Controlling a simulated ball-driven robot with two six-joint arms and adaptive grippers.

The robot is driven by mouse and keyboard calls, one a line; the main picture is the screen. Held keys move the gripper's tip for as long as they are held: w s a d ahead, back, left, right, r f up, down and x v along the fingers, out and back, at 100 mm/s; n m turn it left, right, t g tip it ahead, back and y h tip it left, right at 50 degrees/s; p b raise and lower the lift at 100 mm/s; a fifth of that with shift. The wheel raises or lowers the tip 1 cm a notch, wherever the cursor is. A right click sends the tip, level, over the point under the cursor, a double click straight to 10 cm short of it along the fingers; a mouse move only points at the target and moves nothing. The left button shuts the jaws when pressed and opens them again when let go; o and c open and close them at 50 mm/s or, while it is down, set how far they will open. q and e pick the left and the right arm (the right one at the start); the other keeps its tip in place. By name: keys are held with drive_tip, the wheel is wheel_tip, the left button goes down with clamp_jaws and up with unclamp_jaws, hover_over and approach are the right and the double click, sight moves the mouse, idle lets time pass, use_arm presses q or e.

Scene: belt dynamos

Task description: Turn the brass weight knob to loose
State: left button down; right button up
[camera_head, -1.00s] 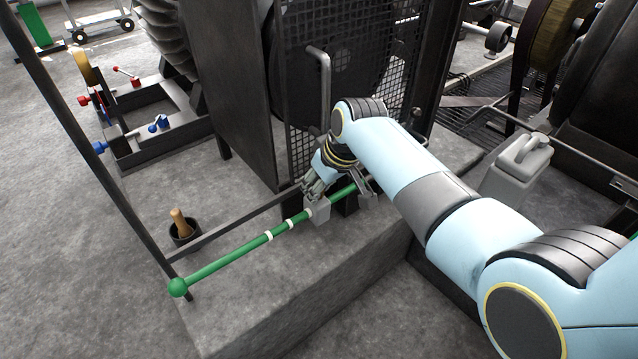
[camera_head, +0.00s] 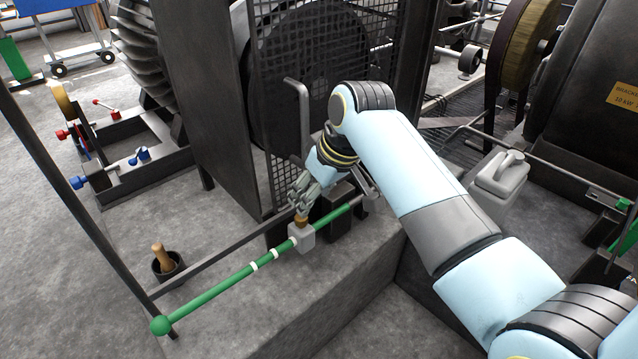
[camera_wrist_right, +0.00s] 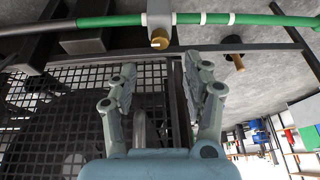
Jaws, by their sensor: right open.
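The brass weight knob (camera_head: 301,219) sits on top of the grey sliding weight (camera_head: 303,238), which is on the green bar (camera_head: 223,287). In the right wrist view the knob (camera_wrist_right: 160,40) lies ahead of my fingertips, with a pale mark on its face, against the weight (camera_wrist_right: 160,14). My right gripper (camera_head: 299,196) is close above the knob in the head view. In the wrist view the right gripper (camera_wrist_right: 161,84) has its fingers spread, with nothing between them and a gap to the knob. My left gripper is not in view.
A mesh guard (camera_head: 290,110) with a bent grey handle (camera_head: 300,110) stands just behind the gripper. A dark cup with a wooden-handled tool (camera_head: 161,257) stands left of the bar. A grey can (camera_head: 497,185) stands at right.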

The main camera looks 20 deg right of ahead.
drive_tip(key=shift+v, duration=1.8)
drive_tip(key=s+d+f+m+g+h+p, duration=0.1)
drive_tip(key=s+d+f+g+p, duration=0.15)
drive_tip(key=s+f, duration=1.05)
drive_tip(key=s+d+f+g+h+p, duration=0.1)
drive_tip(key=s+d+f+g+p, duration=0.2)
drive_tip(key=s+f, duration=1)
drive_tip(key=s+d+f+m, duration=0.1)
drive_tip(key=s+d+f, duration=0.1)
drive_tip(key=s, duration=0.6)
drive_tip(key=s+d+f+t, duration=0.1)
drive_tip(key=s+d+f, duration=0.1)
drive_tip(key=s, duration=0.7)
drive_tip(key=s+d+f+m, duration=0.1)
drive_tip(key=s+d+f, duration=0.2)
drive_tip(key=s, duration=0.5)
drive_tip(key=shift+s+m+t+h+p, duration=0.3)
drive_tip(key=shift+s+t+h+p, duration=0.05)
drive_tip(key=shift+s+h+p, duration=0.05)
